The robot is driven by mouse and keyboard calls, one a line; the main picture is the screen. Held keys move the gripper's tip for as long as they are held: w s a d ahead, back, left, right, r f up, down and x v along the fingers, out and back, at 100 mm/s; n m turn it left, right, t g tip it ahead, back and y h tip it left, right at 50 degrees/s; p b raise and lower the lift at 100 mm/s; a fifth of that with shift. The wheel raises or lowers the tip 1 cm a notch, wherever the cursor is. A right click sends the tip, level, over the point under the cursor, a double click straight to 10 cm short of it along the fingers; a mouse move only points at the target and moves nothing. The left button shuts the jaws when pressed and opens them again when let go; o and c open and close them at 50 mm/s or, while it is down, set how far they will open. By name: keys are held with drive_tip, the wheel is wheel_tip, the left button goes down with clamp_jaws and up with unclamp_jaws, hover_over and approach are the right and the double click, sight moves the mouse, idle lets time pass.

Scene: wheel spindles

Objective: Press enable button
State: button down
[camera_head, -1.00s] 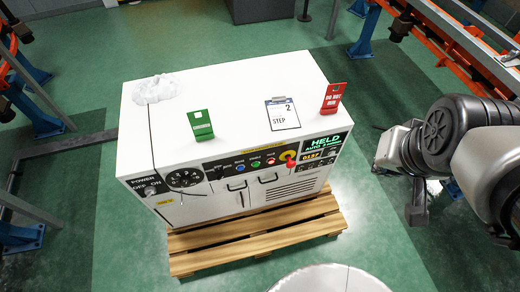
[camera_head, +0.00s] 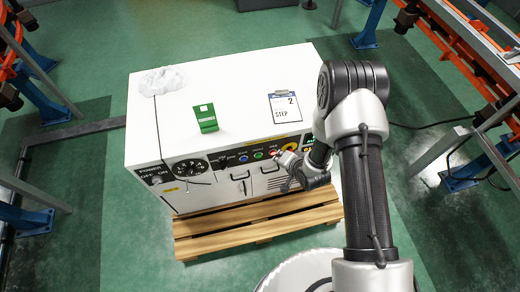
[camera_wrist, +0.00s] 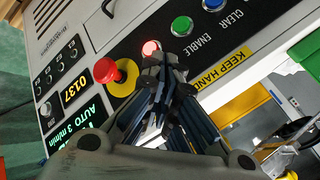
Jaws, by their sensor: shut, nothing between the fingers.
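In the wrist view the green button (camera_wrist: 181,26) has the word ENABLE beside it. A blue button (camera_wrist: 212,4) marked CLEAR is further right, and a glowing red button (camera_wrist: 150,48) is to the left. My gripper (camera_wrist: 162,64) is shut and empty. Its tips are just below the red button in the picture and left of the ENABLE label; I cannot tell whether they touch the panel. In the head view my gripper (camera_head: 284,158) is at the front panel of the white cabinet (camera_head: 235,90), right of the small green button (camera_head: 258,155).
A red mushroom knob (camera_wrist: 106,70) on a yellow disc is close on the left in the wrist view. A green tag (camera_head: 205,118) and a clipboard (camera_head: 284,107) are on the cabinet top.

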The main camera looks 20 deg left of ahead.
sight(258, 156)
drive_tip(key=s+a+f+m+y, duration=0.1)
drive_tip(key=s+a+f+y, duration=0.1)
drive_tip(key=s+f, duration=0.6)
drive_tip(key=shift+s+a+f+m+g+p, duration=0.2)
drive_tip(key=shift+s+a+m+g+p, duration=0.15)
drive_tip(key=shift+s, duration=0.35)
drive_tip(key=w+a+b, duration=0.3)
drive_tip(key=w+a, duration=0.1)
drive_tip(key=w, duration=0.3)
drive_tip(key=shift+w+a, duration=0.3)
drive_tip(key=shift+w, duration=0.1)
idle(0.6)
drive_tip(key=shift+w+a, duration=0.2)
drive_tip(key=shift+w, duration=0.1)
